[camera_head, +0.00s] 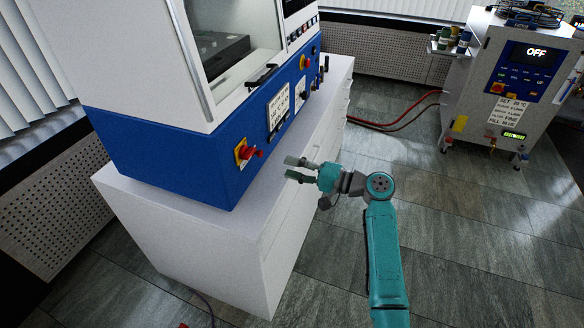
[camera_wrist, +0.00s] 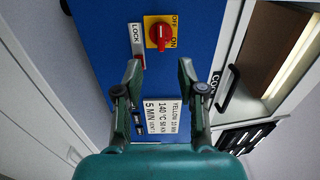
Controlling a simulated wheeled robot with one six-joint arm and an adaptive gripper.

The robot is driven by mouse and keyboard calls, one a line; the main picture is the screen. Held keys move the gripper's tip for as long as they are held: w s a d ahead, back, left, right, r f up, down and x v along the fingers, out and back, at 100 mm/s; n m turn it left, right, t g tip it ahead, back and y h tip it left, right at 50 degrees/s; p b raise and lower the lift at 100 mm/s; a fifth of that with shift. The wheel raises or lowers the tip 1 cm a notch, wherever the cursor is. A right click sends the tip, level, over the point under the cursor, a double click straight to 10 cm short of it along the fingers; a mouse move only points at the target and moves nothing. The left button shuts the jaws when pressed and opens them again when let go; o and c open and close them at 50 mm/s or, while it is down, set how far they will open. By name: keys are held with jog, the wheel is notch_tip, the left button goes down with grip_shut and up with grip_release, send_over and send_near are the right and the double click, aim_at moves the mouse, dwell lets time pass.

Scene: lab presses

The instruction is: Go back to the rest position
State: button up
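My gripper (camera_head: 291,168) is in front of the blue control panel of the white and blue press (camera_head: 165,155), above the edge of the white cabinet. The wrist view shows my gripper (camera_wrist: 160,66) with its two fingers apart and nothing between them. Past the fingertips is a red rotary switch (camera_wrist: 159,35) on a yellow plate marked OFF and ON. The switch also shows in the head view (camera_head: 253,153), left of my gripper and apart from it.
The press stands on a white cabinet (camera_head: 240,235). A LOCK label (camera_wrist: 136,40) and a printed settings card (camera_wrist: 166,117) are on the panel. A grey unit reading OFF (camera_head: 520,85) stands at the right, with red hoses (camera_head: 395,122) on the floor. The tiled floor (camera_head: 470,230) is otherwise open.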

jog(key=s+d+f+m+t+h, duration=0.2)
jog(key=s+d+f+t+h, duration=0.15)
jog(key=s+f, duration=0.75)
jog(key=s+d+f+m+t+h, duration=0.2)
jog(key=s+d+f+h, duration=0.4)
jog(key=f, duration=0.9)
jog(key=s+d+f+n+h, duration=0.1)
jog(key=s+d+h, duration=0.1)
jog(key=s, duration=0.7)
jog(key=s+d+f+h, duration=0.1)
jog(key=s+d+h, duration=0.15)
jog(key=s, duration=0.65)
jog(key=s+d+r+n+t+h, duration=0.1)
jog(key=s+d+r+n, duration=0.1)
jog(key=s+r, duration=0.7)
jog(key=s+d+r+n+t+h, duration=0.2)
jog(key=s+r+n, duration=0.2)
jog(key=s+r, duration=0.5)
jog(key=s, duration=0.4)
jog(key=shift+d+r+n, duration=0.25)
jog(key=shift+r+n, duration=0.1)
jog(key=shift+n, duration=0.05)
